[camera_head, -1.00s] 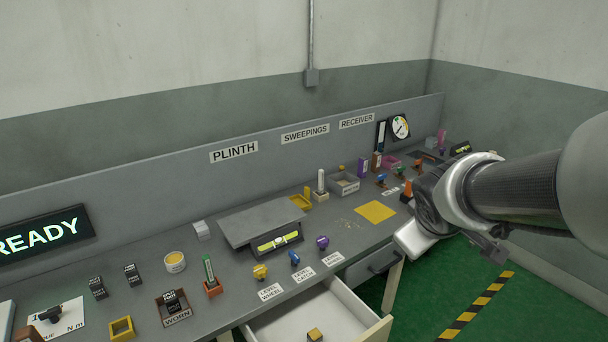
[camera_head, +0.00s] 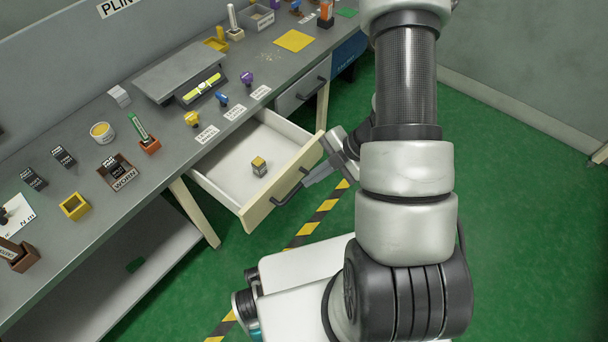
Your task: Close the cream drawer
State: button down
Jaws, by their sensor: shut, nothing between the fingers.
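The cream drawer (camera_head: 222,168) stands pulled out from under the bench in the middle of the view. Its cream front panel (camera_head: 262,202) faces the lower right and carries a dark bar handle (camera_head: 289,193). A small block with a yellowish top (camera_head: 259,166) lies inside on the white floor. My gripper (camera_head: 306,182) is shut and empty, with its tips at or very close to the handle on the outside of the front. I cannot tell whether they touch it. My forearm covers the area right of it.
The grey bench top (camera_head: 160,183) carries a level stand (camera_head: 181,66), coloured knobs, small boxes and a yellow mat (camera_head: 294,41). A grey drawer (camera_head: 301,90) beside the cream one is shut. A lower shelf (camera_head: 120,275) lies at left. Green floor with a striped line is in front.

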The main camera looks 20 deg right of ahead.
jog(key=b, duration=0.3)
send_near(272, 191)
notch_tip(272, 191, down, 3)
jog(key=s, duration=0.3)
jog(key=w+a, duration=0.2)
jog(key=shift+w+f, duration=0.35)
jog(key=shift+w+a+r+b, duration=0.1)
jog(key=shift+w+a+b, duration=0.2)
jog(key=shift+w, duration=0.15)
